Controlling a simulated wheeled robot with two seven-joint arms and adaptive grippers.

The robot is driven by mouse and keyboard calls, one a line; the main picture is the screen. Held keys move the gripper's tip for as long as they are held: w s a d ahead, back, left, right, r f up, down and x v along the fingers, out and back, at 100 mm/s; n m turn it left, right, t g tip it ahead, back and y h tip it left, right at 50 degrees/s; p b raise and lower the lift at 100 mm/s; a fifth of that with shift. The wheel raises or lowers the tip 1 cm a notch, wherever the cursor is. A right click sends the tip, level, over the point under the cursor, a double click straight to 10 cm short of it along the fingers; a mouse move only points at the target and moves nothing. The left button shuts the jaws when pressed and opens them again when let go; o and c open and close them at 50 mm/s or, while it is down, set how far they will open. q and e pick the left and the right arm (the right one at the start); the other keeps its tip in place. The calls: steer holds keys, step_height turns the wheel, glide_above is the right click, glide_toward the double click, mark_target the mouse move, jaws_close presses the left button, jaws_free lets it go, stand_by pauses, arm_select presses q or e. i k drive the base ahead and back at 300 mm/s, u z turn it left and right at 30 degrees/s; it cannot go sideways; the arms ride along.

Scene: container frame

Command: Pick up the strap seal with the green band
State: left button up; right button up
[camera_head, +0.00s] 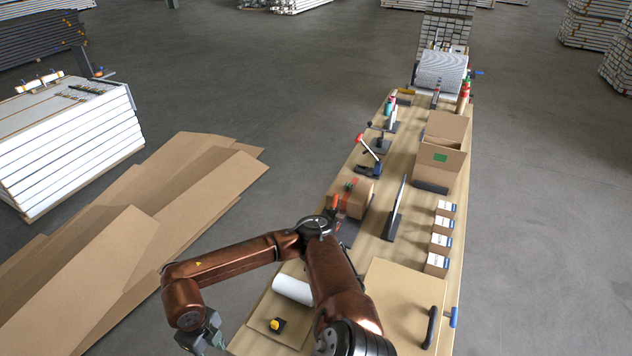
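I cannot make out a strap seal with a green band for sure. A small green item (348,186) shows at the brown parcel (356,201) on the long wooden table (390,258), too small to identify. My copper-coloured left arm rises from the bottom, bends at the table's left side and reaches down left. Its grey gripper (211,338) hangs left of the table's near end, partly cut off by the bottom edge; its fingers are not clear. The arm hides part of the table. My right gripper is not in view.
The table holds a white roll (293,289), a yellow-black tape measure (277,325), an upright dark plate (395,212), small white-topped boxes (438,263), an open carton (441,160) and a red-handled tool (370,155). Flat cardboard (190,190) lies on the floor at left.

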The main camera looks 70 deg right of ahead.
mark_target(349, 187)
steer(key=i, duration=2.2)
steer(key=z, duration=2.65)
steer(key=i, duration=4.55)
steer(key=z, duration=2.55)
steer(key=i, duration=0.25)
steer(key=z, duration=0.2)
